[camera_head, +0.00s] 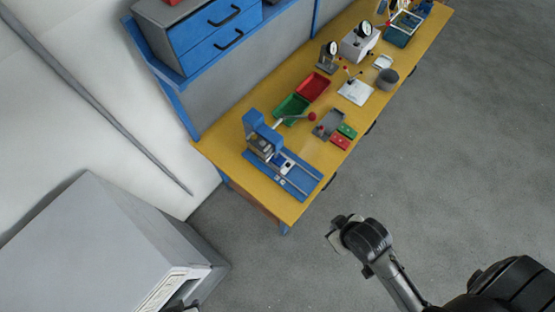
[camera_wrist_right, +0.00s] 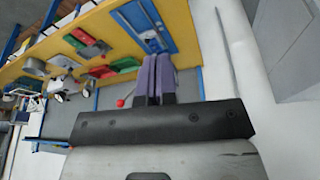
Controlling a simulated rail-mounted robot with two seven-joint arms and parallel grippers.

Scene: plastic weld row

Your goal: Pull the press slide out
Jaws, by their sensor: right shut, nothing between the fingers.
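The blue press (camera_head: 262,132) stands at the near end of the yellow workbench. Its blue base with light rails (camera_head: 300,182) reaches toward the bench's front edge. A small slide block with a dark part (camera_head: 287,165) sits on the rails just in front of the press head. A lever with a red knob (camera_head: 312,117) sticks out to the right. My right gripper (camera_head: 333,240) is over the floor, off the bench's front, apart from the press. In the right wrist view its purple fingers (camera_wrist_right: 154,75) are together and empty, and the blue press base (camera_wrist_right: 148,22) shows beyond them.
Green (camera_head: 291,108) and red (camera_head: 312,87) bins, a grey tray (camera_head: 329,123), small red and green blocks, a white plate (camera_head: 356,92) and dial gauges stand farther along the bench. A blue drawer cabinet (camera_head: 212,38) is behind. A grey cabinet (camera_head: 95,250) is at left. The floor in front is clear.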

